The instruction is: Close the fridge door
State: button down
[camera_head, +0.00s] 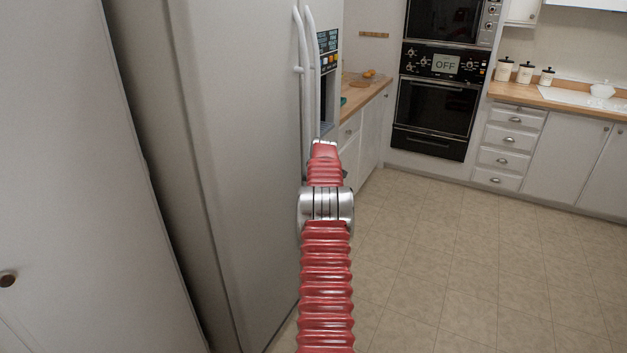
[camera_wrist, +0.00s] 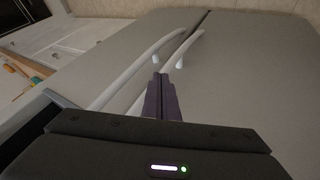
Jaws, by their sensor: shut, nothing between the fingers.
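The fridge is a large pale grey unit with two tall doors side by side. In the head view its near door (camera_head: 240,120) fills the left middle, and the far door carries a dispenser panel (camera_head: 328,60). Two long white handles (camera_head: 311,75) stand close together at the seam between the doors. In the wrist view the handles (camera_wrist: 140,70) run diagonally, with a thin dark seam beyond them. I cannot tell whether either door is slightly ajar. My gripper (camera_wrist: 160,78) is shut and empty, its fingertips pointing at the handles; contact is unclear. My arm hides it in the head view.
A tall cabinet (camera_head: 70,180) stands at the left, with a dark gap beside the fridge. A wooden counter (camera_head: 362,92) lies beyond the fridge. Wall ovens (camera_head: 433,105) and drawers (camera_head: 507,140) line the back. The tiled floor (camera_head: 450,260) at right is clear.

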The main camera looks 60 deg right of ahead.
jog(key=s+r, duration=0.6)
jog(key=r, duration=0.1)
jog(key=shift+s+d+r, duration=0.2)
jog(key=shift+d+r, duration=0.2)
dwell(0.5)
